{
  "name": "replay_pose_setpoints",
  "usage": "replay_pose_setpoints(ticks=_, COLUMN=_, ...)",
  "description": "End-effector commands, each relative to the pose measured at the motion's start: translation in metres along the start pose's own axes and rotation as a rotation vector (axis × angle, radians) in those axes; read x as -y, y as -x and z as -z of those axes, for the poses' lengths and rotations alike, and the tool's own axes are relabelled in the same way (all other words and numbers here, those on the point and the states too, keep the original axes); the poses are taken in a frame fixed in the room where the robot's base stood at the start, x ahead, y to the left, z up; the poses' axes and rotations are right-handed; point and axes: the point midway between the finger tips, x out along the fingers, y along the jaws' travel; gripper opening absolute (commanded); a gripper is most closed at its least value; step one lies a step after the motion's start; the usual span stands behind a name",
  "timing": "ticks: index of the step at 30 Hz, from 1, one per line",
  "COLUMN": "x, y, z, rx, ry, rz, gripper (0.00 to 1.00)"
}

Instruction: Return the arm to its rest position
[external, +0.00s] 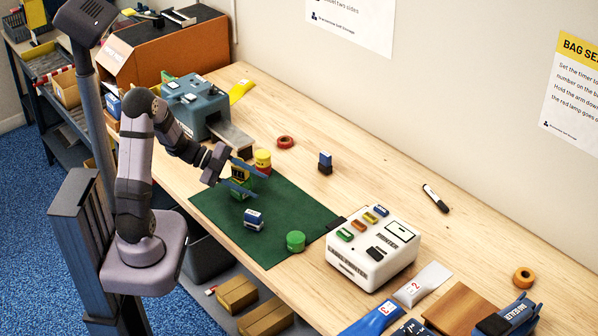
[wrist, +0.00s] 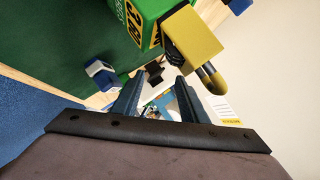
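My gripper (external: 254,179) is above the back part of the green mat (external: 290,208) in the external view. Its two blue fingers are spread apart. In the wrist view, my gripper (wrist: 157,92) has a gap between the fingers, with only far background showing through it. A green and yellow box (external: 239,176) shows behind and between the fingers in the external view, partly hidden by them. In the wrist view, a green box (wrist: 146,18) with a yellow label lies outside the gap, above the fingers.
A yellow-topped item (external: 262,157) stands close beside my gripper. On the mat are a blue-and-white stamp (external: 254,219) and a green round item (external: 295,241). A grey-blue machine (external: 193,100) stands at the back left, a white printer (external: 372,252) at right. The table's middle right is mostly clear.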

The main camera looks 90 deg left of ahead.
Motion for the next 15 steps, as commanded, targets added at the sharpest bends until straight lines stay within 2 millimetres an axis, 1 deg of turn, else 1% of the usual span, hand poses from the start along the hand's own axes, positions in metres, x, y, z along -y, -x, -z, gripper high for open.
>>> replay_pose_setpoints(ticks=1, x=0.009, y=-0.016, z=0.003, rx=0.038, ry=-0.044, rz=0.006, gripper=0.39)
replay_pose_setpoints(ticks=6, x=0.035, y=-0.056, z=0.002, rx=0.214, ry=0.009, rz=0.040, gripper=0.39)
replay_pose_setpoints(ticks=9, x=0.042, y=-0.077, z=0.006, rx=0.323, ry=0.070, rz=0.061, gripper=0.39)
replay_pose_setpoints(ticks=12, x=0.040, y=-0.093, z=0.015, rx=0.435, ry=0.157, rz=0.075, gripper=0.39)
replay_pose_setpoints(ticks=14, x=0.033, y=-0.099, z=0.022, rx=0.499, ry=0.216, rz=0.075, gripper=0.39)
replay_pose_setpoints(ticks=15, x=0.026, y=-0.103, z=0.029, rx=0.540, ry=0.260, rz=0.072, gripper=0.39)
